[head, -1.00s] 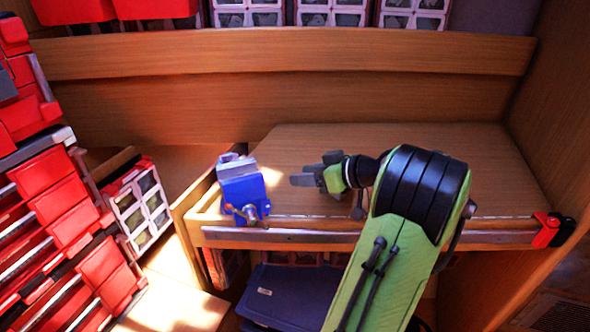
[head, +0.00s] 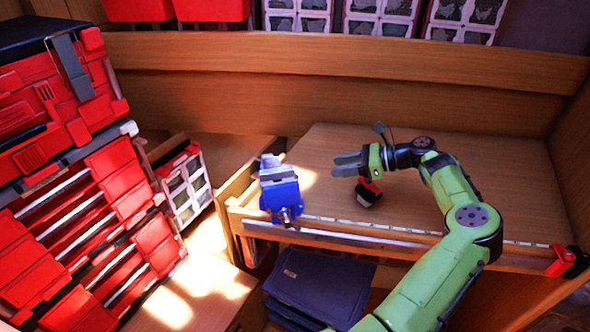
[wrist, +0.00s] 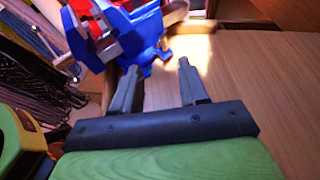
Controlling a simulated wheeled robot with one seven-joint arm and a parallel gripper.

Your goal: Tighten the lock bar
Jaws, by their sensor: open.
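A blue vise (head: 280,190) with grey jaws on top is fixed at the left front corner of the wooden bench. A small metal screw and bar (head: 287,215) show on its front; I take this to be the lock bar, but its exact tilt is too small to tell. My gripper (head: 347,163) is over the bench, to the right of the vise and apart from it. It is open and empty, its fingers pointing left toward the vise. In the wrist view the vise (wrist: 140,35) lies beyond the fingertips (wrist: 157,68), up and left, partly cut off by the frame.
The wooden bench top (head: 480,215) is mostly clear. A red and black item (head: 368,192) shows below my gripper. A red clamp (head: 567,262) sits at the right front edge. Red tool drawers (head: 110,200) stand at left; dark blue cases (head: 320,285) lie under the bench.

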